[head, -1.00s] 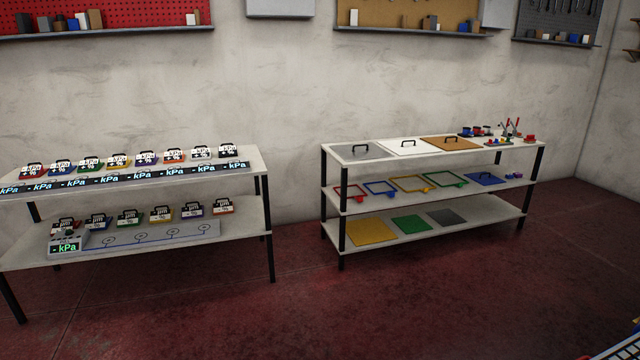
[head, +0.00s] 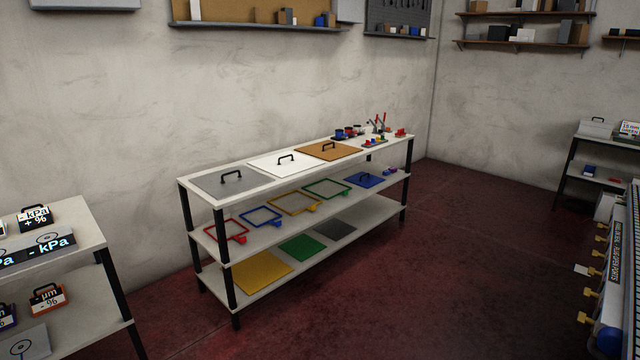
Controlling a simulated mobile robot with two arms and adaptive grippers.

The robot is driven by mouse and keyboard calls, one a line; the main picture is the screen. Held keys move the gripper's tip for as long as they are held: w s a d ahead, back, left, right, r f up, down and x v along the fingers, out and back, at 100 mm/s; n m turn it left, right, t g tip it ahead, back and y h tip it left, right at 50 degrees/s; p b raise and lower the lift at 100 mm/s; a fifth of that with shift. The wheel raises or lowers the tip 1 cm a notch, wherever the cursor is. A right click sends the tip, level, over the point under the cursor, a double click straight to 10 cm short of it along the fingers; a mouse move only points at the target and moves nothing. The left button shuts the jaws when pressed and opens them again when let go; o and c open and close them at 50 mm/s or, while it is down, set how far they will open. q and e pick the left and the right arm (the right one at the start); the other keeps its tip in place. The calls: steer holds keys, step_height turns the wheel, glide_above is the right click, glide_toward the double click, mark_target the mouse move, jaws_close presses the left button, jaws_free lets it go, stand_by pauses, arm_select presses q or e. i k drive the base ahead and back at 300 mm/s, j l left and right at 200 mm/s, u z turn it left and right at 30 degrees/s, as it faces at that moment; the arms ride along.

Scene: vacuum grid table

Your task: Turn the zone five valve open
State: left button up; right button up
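At the right edge of the head view, the side of a long pale table (head: 633,215) shows, cut off by the frame. A row of several small yellow parts (head: 591,293), which look like valve handles, runs along it. A dark strip with small white lettering (head: 613,264) lies beside them. The lettering is too small to read, so I cannot tell which one is the zone five valve or how it is turned. Neither of my grippers is in view.
A three-level shelf (head: 225,228) with panels and coloured frames stands against the wall. A third stand (head: 570,160) is at the far right. The dark red floor (head: 470,270) between shelf and table is clear.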

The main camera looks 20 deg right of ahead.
mark_target(587, 292)
steer(key=i+l+z, duration=0.2)
steer(key=z, duration=0.2)
steer(key=i+z, duration=0.4)
steer(key=i+l+z, duration=0.1)
steer(key=z, duration=0.3)
steer(key=i+j+z, duration=0.1)
steer(key=i+z, duration=0.3)
steer(key=i+j+z, duration=0.15)
steer(key=z, duration=0.25)
steer(key=i+z, duration=0.3)
steer(key=i+j+z, duration=0.3)
steer(key=i+l, duration=0.05)
steer(key=l, duration=0.05)
